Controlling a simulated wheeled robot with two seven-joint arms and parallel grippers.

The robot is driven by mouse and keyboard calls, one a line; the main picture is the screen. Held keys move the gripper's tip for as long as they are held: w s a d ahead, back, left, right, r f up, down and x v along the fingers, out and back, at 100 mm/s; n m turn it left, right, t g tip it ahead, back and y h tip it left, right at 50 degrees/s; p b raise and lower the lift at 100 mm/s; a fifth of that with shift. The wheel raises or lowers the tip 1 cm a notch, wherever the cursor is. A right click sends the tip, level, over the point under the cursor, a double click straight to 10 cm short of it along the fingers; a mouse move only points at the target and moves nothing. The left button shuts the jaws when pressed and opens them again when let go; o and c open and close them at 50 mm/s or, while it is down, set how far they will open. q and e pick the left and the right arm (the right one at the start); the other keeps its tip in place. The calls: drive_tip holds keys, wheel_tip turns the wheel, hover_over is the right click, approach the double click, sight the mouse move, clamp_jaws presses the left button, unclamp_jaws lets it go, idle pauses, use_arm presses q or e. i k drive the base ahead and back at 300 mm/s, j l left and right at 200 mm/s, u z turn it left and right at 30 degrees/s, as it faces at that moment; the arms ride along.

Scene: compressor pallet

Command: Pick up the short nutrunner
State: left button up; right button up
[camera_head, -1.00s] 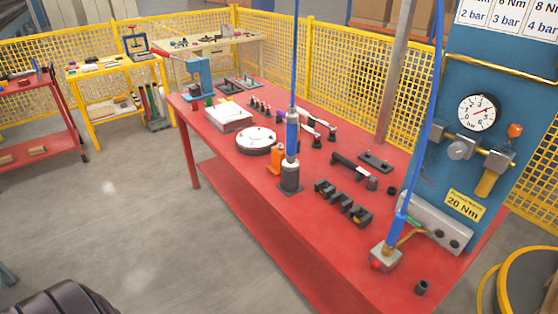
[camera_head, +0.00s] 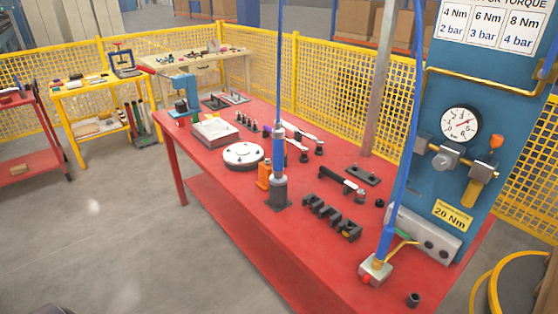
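An upright blue and silver tool (camera_head: 279,150) hangs from a blue hose, its lower end in a dark stand (camera_head: 279,192) on the red table (camera_head: 240,212). A dark elongated tool (camera_head: 335,177) lies on the table to its right. Light-coloured long tools (camera_head: 298,134) rest on dark supports behind. I cannot tell by label which one is the short nutrunner. Neither of my grippers is in view.
A white round disc (camera_head: 243,154), an orange part (camera_head: 264,175) and a row of black blocks (camera_head: 331,217) stand on the table. A blue panel with a gauge (camera_head: 460,124) rises at the right. Open floor (camera_head: 110,230) lies left of the table.

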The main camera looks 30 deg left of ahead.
sight(277, 179)
drive_tip(key=i+u, duration=0.2)
drive_tip(key=u, duration=0.25)
drive_tip(key=i+u, duration=0.25)
drive_tip(key=u, duration=0.2)
